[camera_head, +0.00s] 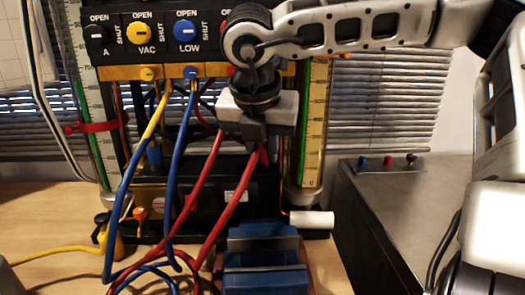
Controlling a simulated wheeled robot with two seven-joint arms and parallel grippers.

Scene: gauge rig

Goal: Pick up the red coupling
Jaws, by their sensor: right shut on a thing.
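My right gripper (258,132) comes in from the upper right and points down in front of the gauge rig. Its jaws are shut on the red coupling at the top of a thick red hose (236,197). The coupling is mostly hidden by the fingers; only a little red (263,153) shows just below them. The hose hangs down from the jaws toward the bench. A second, thinner red hose (206,172) runs up behind the gripper; its upper end is hidden. My left gripper is not in view.
The valve panel (160,32) has black, yellow and blue knobs; my arm covers its right part. Yellow and blue hoses hang from it. A blue vise (262,258) stands below the gripper. A white cylinder (312,220) lies beside it. A dark box (400,205) stands right.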

